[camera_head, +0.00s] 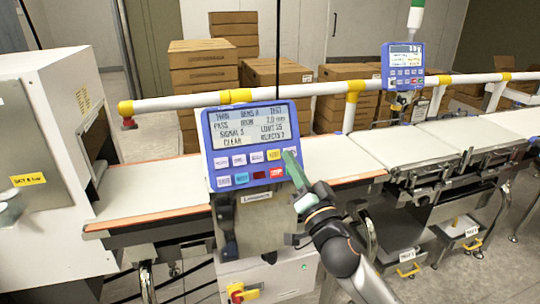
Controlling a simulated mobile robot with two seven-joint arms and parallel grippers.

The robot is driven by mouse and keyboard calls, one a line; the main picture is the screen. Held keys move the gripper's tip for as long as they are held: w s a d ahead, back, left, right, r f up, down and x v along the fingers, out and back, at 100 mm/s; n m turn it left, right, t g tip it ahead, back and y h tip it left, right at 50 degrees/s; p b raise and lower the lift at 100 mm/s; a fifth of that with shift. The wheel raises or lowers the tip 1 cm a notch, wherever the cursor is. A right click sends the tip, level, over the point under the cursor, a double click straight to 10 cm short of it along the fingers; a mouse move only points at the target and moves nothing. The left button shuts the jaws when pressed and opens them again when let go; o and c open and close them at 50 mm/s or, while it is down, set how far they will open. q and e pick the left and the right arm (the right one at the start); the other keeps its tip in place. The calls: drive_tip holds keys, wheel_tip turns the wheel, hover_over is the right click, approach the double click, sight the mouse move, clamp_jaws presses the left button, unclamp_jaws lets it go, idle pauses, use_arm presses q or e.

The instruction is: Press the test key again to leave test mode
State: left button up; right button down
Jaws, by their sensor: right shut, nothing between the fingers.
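The blue control panel (256,144) stands upright in front of the belt. Its lit screen (249,126) has several rows of text, with what reads as "TEST" at the top right and "CLEAR" at the lower left. Below are two rows of keys, among them a yellow key (273,155) and a red-orange key (277,172). My right gripper (291,158) is shut and empty, its green fingers tipped at the right end of the upper key row. They partly cover the rightmost key there. I cannot tell whether they touch it. My left gripper is not in view.
A white-topped belt (150,188) runs behind the panel to rollers (420,165) at the right. A white rail (185,103) crosses above it. A second blue panel (403,67) stands farther back. A white machine housing (45,140) fills the left. Cardboard boxes (203,80) stack behind.

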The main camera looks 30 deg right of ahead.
drive_tip(key=shift+f, duration=0.1)
drive_tip(key=b, duration=0.4)
approach(272, 150)
drive_tip(key=w+r, duration=0.3)
drive_tip(key=shift+w+d, duration=0.3)
drive_tip(key=shift+w, duration=0.45)
idle(1.3)
drive_tip(key=shift+w+f+b, duration=0.2)
drive_tip(key=shift+w+b, duration=0.15)
drive_tip(key=shift+b, duration=0.1)
drive_tip(key=shift+w+d+f+b, duration=0.15)
drive_tip(key=shift+w+f+b, duration=0.05)
drive_tip(key=shift+w+b, duration=0.15)
idle(0.5)
idle(0.3)
drive_tip(key=shift+s+r+p, duration=0.4)
drive_tip(key=shift+s+p, duration=0.15)
drive_tip(key=shift+s, duration=0.2)
